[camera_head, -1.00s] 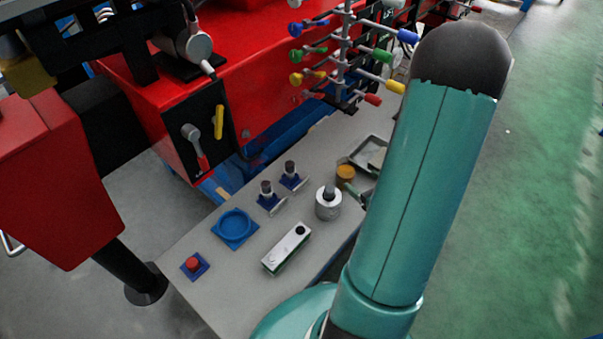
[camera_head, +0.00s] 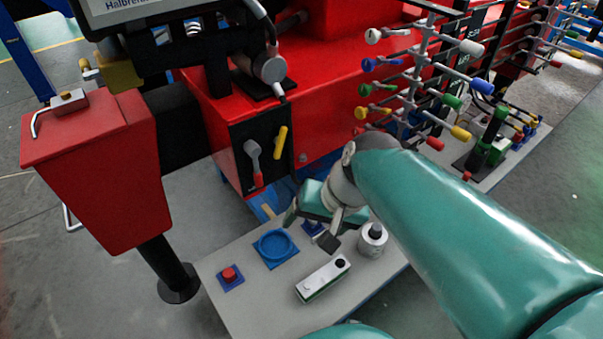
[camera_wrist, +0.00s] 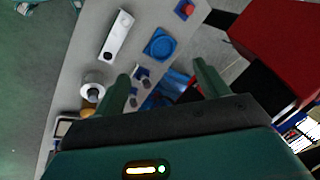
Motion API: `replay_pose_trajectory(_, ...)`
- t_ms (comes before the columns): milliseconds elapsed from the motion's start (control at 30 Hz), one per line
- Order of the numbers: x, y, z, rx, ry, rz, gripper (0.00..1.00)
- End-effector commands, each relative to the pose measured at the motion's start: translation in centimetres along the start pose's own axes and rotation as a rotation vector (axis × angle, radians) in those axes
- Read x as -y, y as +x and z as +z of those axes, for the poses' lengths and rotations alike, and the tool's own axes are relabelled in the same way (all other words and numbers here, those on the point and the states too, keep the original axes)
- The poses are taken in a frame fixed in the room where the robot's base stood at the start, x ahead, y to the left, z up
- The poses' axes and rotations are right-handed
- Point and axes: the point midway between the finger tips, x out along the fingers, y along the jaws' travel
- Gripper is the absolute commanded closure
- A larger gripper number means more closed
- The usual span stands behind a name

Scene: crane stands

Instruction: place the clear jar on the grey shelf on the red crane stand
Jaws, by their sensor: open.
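The grey shelf (camera_head: 250,308) juts out low in front of the red crane stand (camera_head: 335,120). My gripper (camera_head: 310,228) is open above the shelf's back part, near the blue round dish (camera_head: 274,248). In the wrist view my gripper (camera_wrist: 162,68) has its two green fingers spread, with nothing held between them. I cannot make out a plainly clear jar. A small amber jar-like thing (camera_wrist: 88,108) shows beside a white round piece with a grey knob (camera_wrist: 93,90); my arm hides it in the head view.
On the shelf are a red button (camera_head: 230,275), a white block (camera_head: 322,280) and the knobbed white cylinder (camera_head: 372,240). A red box on a post (camera_head: 90,165) stands left. A rack of coloured levers (camera_head: 425,75) rises right. The shelf's front left is bare.

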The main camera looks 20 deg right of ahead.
Motion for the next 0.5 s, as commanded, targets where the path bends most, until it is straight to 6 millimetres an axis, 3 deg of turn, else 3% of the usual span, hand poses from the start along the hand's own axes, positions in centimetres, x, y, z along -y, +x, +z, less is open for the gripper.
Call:
replay_pose_trajectory(100, 1.0, -2.8, 0.2, -0.133, -0.263, 0.109, 0.26)
replay_pose_trajectory(200, 1.4, -4.6, 0.1, -0.214, -0.401, 0.174, 0.26)
replay_pose_trajectory(500, 1.5, -5.6, -0.1, -0.262, -0.478, 0.217, 0.26)
